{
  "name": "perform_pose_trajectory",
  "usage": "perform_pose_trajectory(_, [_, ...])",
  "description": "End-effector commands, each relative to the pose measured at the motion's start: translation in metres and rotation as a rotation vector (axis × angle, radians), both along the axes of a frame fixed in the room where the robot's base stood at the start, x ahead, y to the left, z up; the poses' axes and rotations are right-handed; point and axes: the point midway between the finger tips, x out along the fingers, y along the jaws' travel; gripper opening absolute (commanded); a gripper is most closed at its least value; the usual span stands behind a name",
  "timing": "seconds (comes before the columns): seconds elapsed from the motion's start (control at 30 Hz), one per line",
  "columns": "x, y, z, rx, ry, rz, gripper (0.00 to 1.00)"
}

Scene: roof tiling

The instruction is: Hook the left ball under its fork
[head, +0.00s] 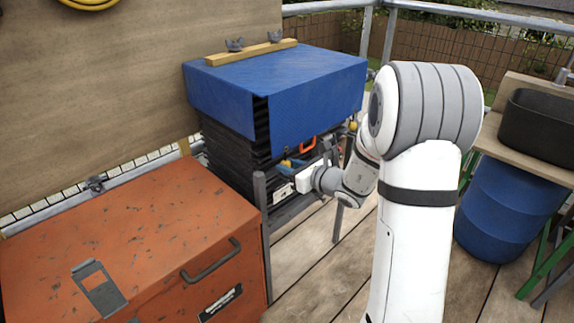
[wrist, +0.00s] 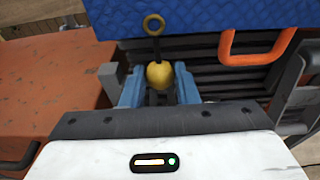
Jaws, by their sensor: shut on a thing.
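The yellow left ball (wrist: 159,75) sits between the blue fingers of my gripper (wrist: 158,88) in the wrist view. My gripper is shut on it. A dark cord runs up from the ball to a brass ring (wrist: 154,25) at the lower edge of the blue tarp (wrist: 210,15).
An orange handle (head: 307,145) shows right of my gripper. Another yellow ball (head: 352,126) hangs at the tarp's right corner. Grey posts (head: 262,225) stand at the stack's front. An orange chest (head: 130,240) fills the left. Wooden decking (head: 310,250) lies open below.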

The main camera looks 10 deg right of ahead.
Motion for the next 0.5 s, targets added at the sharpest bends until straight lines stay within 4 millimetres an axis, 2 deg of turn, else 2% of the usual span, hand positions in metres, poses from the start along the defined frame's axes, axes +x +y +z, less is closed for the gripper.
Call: perform_pose_trajectory(0.5, [-0.019, -0.017, -0.004, 0.0, 0.0, -0.006, 0.15])
